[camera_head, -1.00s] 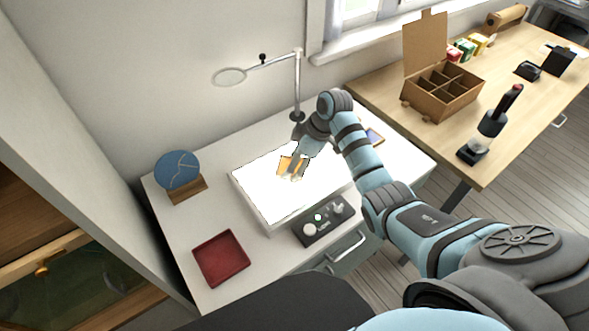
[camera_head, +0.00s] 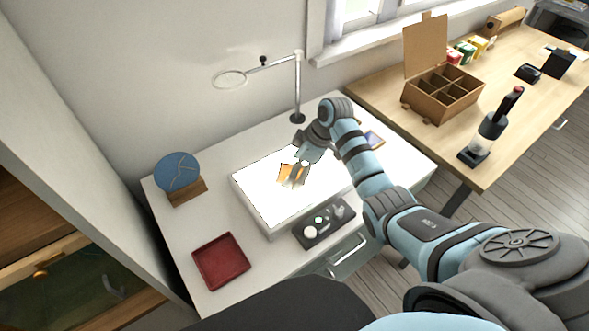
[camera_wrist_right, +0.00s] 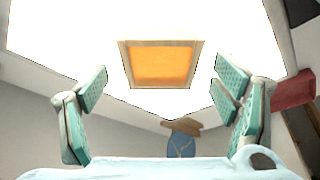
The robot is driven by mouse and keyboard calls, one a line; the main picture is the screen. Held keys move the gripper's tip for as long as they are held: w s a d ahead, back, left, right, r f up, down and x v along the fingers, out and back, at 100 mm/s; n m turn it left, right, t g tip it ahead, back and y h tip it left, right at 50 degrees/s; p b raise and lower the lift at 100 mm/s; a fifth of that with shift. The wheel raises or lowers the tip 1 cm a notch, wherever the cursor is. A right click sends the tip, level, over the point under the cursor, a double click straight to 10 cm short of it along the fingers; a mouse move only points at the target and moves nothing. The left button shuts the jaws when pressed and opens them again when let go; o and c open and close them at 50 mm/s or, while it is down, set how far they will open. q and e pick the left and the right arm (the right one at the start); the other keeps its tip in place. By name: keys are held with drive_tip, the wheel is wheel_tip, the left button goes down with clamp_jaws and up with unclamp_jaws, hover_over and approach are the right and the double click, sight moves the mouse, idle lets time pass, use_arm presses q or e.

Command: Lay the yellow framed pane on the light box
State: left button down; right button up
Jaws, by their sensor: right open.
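The yellow framed pane (camera_head: 287,171) lies flat on the glowing light box (camera_head: 262,198), near its middle. In the right wrist view the pane (camera_wrist_right: 161,64) shows an orange-yellow centre in a tan frame, with the bright light box surface (camera_wrist_right: 60,30) all around it. My right gripper (camera_head: 297,177) is just beside and above the pane in the head view. In the wrist view my right gripper (camera_wrist_right: 161,76) has its fingers spread wide, one on each side and apart from the pane. It is open and empty. My left gripper is not in view.
A control panel (camera_head: 325,223) sits at the light box's front. A red tray (camera_head: 221,261), a blue disc on a wooden stand (camera_head: 179,173) and a magnifier arm (camera_head: 298,85) stand around it. Another framed piece (camera_head: 374,139) lies behind my right arm.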

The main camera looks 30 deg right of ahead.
drive_tip(key=p+v, duration=0.1)
drive_tip(key=v, duration=1)
drive_tip(key=shift+r+p, duration=0.25)
drive_tip(key=shift+p, duration=0.05)
drive_tip(key=shift+f, duration=0.1)
